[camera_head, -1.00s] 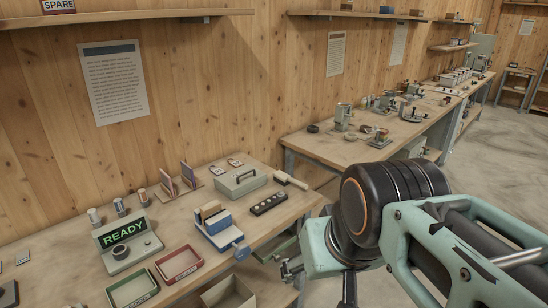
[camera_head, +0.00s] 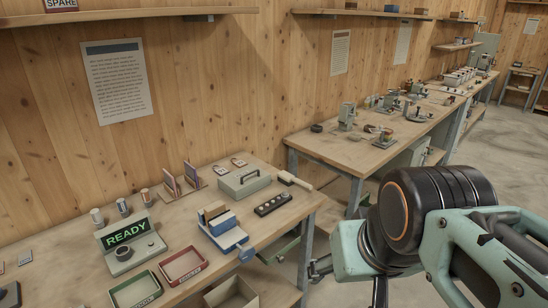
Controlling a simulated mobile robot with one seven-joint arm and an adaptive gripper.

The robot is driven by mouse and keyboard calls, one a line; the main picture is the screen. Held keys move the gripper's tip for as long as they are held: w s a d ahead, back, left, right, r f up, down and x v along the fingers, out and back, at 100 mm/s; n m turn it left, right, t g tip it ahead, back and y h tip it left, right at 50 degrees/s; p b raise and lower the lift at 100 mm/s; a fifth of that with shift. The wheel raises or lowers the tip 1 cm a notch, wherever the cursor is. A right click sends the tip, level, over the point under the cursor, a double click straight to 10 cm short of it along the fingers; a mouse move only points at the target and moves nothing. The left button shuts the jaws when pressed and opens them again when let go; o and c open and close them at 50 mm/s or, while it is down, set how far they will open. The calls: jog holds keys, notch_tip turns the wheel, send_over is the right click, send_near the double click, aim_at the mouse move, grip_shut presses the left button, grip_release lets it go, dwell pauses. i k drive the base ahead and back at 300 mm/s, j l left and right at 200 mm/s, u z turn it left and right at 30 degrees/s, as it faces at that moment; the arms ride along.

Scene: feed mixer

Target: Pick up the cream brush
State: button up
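The cream brush (camera_head: 296,180) lies at the back right corner of the near workbench, to the right of the grey-green toolbox. It is small in the picture, with a pale handle end and a darker part at its left. My gripper (camera_head: 317,268) is at the lower middle right, in front of the right end of the bench and below the brush in the picture. It is apart from the brush. The gripper is seen from behind and partly covered by my arm's wrist, so its opening does not show clearly.
The near workbench (camera_head: 60,262) holds a READY display (camera_head: 128,240), a toolbox (camera_head: 244,182), a blue device (camera_head: 222,228), a black block with round spots (camera_head: 272,205) and red (camera_head: 183,265) and green (camera_head: 136,291) trays. A second bench (camera_head: 340,151) stands behind, right.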

aim_at(283, 177)
jog(key=i+l+u, duration=0.15)
jog(key=i+l, duration=0.2)
jog(key=i+l+u, duration=0.15)
jog(key=i+l, duration=0.15)
jog(key=i+l+u, duration=0.15)
jog(key=i+l, duration=0.15)
jog(key=l, duration=0.25)
jog(key=i+l+u, duration=0.15)
jog(key=i+l, duration=0.15)
jog(key=l, duration=0.2)
